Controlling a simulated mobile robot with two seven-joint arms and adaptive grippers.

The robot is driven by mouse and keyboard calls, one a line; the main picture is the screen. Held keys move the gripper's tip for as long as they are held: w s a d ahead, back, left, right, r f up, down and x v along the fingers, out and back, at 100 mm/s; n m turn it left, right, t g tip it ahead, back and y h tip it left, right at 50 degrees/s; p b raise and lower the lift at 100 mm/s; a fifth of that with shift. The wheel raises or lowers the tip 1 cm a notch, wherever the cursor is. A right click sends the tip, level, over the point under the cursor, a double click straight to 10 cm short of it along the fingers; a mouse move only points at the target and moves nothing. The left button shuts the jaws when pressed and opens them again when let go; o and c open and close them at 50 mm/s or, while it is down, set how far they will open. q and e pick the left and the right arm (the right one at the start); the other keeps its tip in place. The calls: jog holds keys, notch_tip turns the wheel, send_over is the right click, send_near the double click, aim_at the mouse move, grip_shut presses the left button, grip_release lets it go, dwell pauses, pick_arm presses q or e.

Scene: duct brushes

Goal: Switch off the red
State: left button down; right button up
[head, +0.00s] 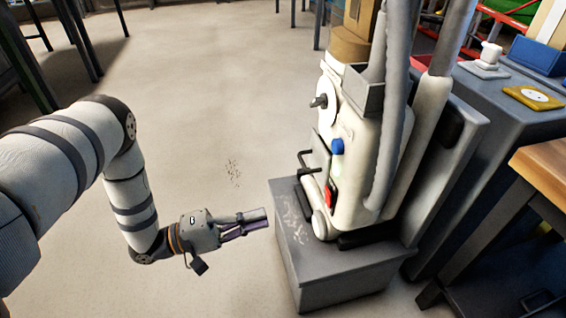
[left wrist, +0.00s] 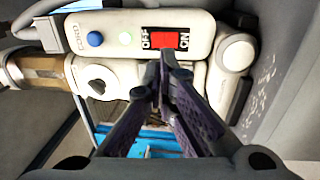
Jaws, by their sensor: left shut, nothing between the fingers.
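The red switch (head: 329,194) sits low on the front of a white machine (head: 362,150) that stands on a grey plinth. In the left wrist view the red switch (left wrist: 164,40) is at top centre, with an OFF label on its left and an ON label on its right. My left gripper (head: 265,217) is shut and empty, pointing at the machine from the left in the head view, apart from the switch. In the left wrist view its fingertips (left wrist: 166,62) appear just below the switch. My right gripper is not in view.
A blue knob (head: 337,146) and a pale button (left wrist: 125,38) are beside the switch. A dark handle (head: 308,160) juts from the machine's front. The grey plinth (head: 340,285) is under the machine. A wooden table (head: 545,165) stands at right.

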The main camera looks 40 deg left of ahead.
aim_at(328, 196)
pick_arm(q)
jog(key=b+x, duration=0.1)
jog(key=x, duration=1.1)
jog(key=shift+w+d+b, duration=0.15)
jog(key=shift+b, duration=0.15)
jog(key=shift+r, duration=0.1)
jog(key=shift+w+d+r+p, duration=0.2)
jog(key=shift+r+p, duration=0.15)
jog(key=shift+p, duration=0.2)
jog(key=shift+w+d+r+p, duration=0.1)
jog(key=shift+w+r+p, duration=0.05)
jog(key=shift+r+p, duration=0.35)
jog(key=shift+f+g+y, duration=0.3)
jog(key=shift+f, duration=0.2)
